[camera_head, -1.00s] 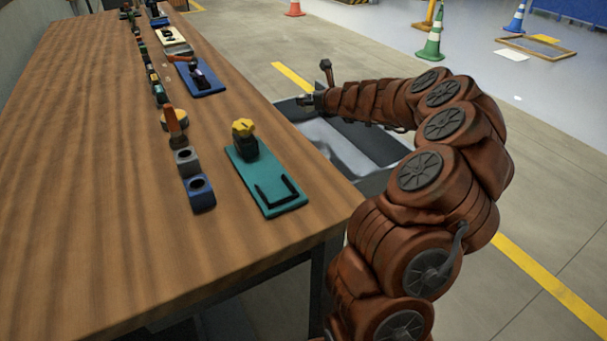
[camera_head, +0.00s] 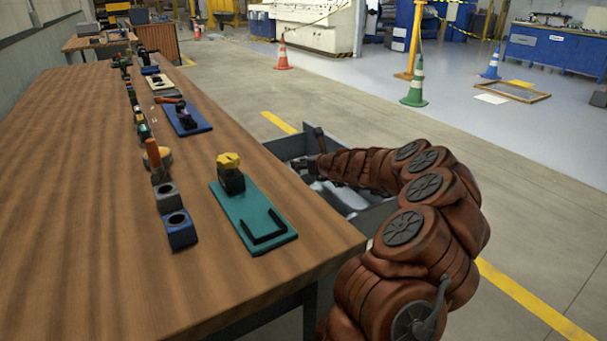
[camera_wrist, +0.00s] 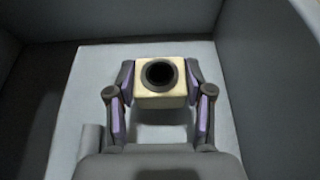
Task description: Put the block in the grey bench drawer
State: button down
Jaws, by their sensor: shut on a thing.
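The block is cream-coloured with a round black hole in its face (camera_wrist: 174,99). It sits between the two fingers of my gripper (camera_wrist: 160,86), which are shut on it from both sides. The grey drawer (camera_head: 284,148) is pulled out from the bench's right side, and its walls (camera_wrist: 268,60) surround the block in the wrist view. My gripper (camera_head: 310,165) reaches into the drawer's far part in the head view. The block is too small or hidden to make out there. A pale surface lies below the block; I cannot tell whether they touch.
The wooden bench (camera_head: 90,190) carries a teal tray (camera_head: 255,218) with a yellow-knobbed part, a blue tray (camera_head: 186,119), and a row of small blocks and tools (camera_head: 176,229). Cones (camera_head: 415,85) stand on the floor beyond. Floor right of my arm is open.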

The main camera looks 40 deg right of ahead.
jog(key=shift+f+b, duration=0.35)
jog(key=shift+f, duration=0.9)
jog(key=shift+c, duration=2.2)
grip_release()
jog(key=shift+f, duration=0.15)
jog(key=shift+s+r, duration=0.25)
jog(key=p+v, duration=0.2)
jog(key=v, duration=0.9)
jog(key=shift+s+d+p, duration=0.1)
jog(key=shift+s+p, duration=0.15)
jog(key=shift+p, duration=0.1)
